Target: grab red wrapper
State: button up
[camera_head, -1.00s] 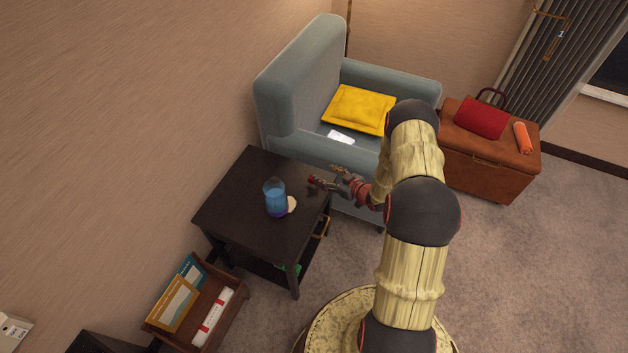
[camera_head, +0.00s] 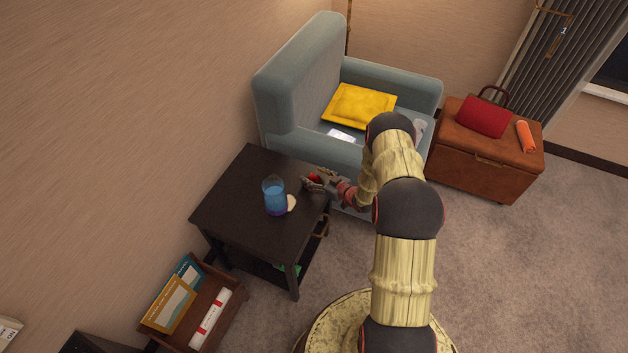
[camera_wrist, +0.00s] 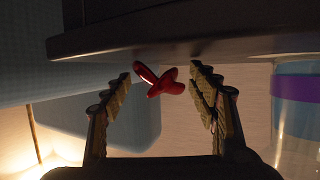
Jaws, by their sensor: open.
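The red wrapper (camera_wrist: 158,81) is a small crumpled red piece on the dark side table (camera_head: 238,208). In the wrist view it lies between and just beyond the tips of my open gripper (camera_wrist: 160,78). The fingers stand on either side of it and I see no grip on it. In the head view my gripper (camera_head: 312,181) is at the table's right side, and the red of the wrapper (camera_head: 313,177) shows at its fingers, partly hidden.
A blue glass (camera_head: 274,195) with a purple base and a pale round piece (camera_head: 291,203) stand left of my gripper. A blue armchair (camera_head: 300,85) with a yellow cushion (camera_head: 360,106) is behind.

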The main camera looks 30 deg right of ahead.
jog(key=c, duration=0.7)
jog(key=shift+r, duration=0.1)
jog(key=shift+c, duration=0.2)
